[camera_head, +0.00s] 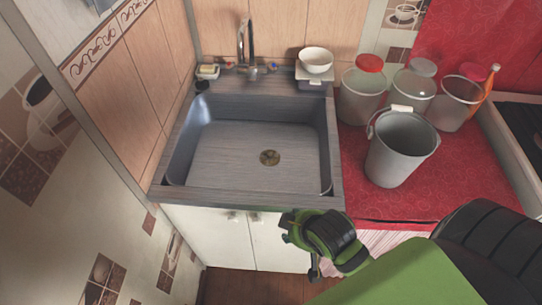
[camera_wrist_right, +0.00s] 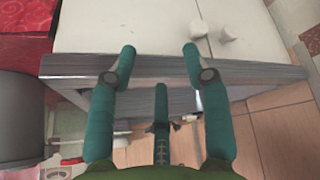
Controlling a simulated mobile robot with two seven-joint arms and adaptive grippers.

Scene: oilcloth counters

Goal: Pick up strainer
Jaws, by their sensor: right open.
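I cannot make out a clear strainer in either view. My left gripper is not in view.
A grey bucket (camera_head: 395,160) stands on the red cloth (camera_head: 365,200) right of the sink, before several lidded jars (camera_head: 362,95). A white bowl (camera_head: 316,57) and the tap (camera_head: 247,45) stand behind the sink. A tiled wall is at left. The sink basin looks otherwise empty.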

